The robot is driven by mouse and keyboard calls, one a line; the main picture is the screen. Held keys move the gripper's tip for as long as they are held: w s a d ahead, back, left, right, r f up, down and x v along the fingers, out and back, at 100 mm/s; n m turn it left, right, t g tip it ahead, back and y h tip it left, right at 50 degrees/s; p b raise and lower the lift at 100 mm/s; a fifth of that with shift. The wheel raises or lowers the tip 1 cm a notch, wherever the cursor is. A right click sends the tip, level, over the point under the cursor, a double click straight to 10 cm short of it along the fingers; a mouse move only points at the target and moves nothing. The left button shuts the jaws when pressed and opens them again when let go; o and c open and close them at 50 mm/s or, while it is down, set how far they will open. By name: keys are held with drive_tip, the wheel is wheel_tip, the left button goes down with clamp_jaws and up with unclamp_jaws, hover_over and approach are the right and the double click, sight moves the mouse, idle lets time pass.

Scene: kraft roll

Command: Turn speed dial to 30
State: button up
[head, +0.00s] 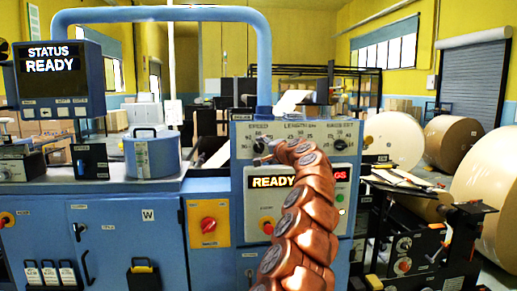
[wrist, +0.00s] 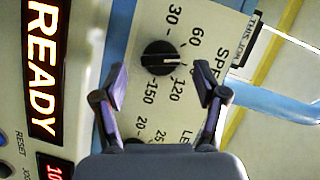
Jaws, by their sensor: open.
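The speed dial (head: 258,147) is a small black knob at the upper left of the blue machine's cream panel (head: 291,126). In the wrist view the dial (wrist: 160,59) is large, round and black, with a white line across it. The line seems to point right, between the printed 60 and 120; 30 is printed above. My gripper (wrist: 164,88) is open. Its two purple-grey fingers stand apart on either side, just below the knob in the picture, and do not appear to touch it. In the head view my copper arm hides part of the panel.
A lit READY display (wrist: 42,70) and a RESET button (wrist: 5,168) are beside the dial in the wrist view. Other dials (head: 338,145) are at the panel's right. A red knob (head: 208,224) on a yellow plate and a blue pipe (head: 264,60) are nearby.

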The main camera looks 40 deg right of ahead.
sight(260, 148)
drive_tip(key=shift+p+x, duration=0.6)
drive_tip(key=shift+x, duration=0.9)
drive_tip(key=c, duration=1.1)
drive_tip(key=shift+w+a, duration=0.15)
drive_tip(key=shift+a, duration=0.25)
drive_tip(key=shift+c, duration=0.2)
drive_tip(key=shift+d+r, duration=0.1)
drive_tip(key=shift+d, duration=0.3)
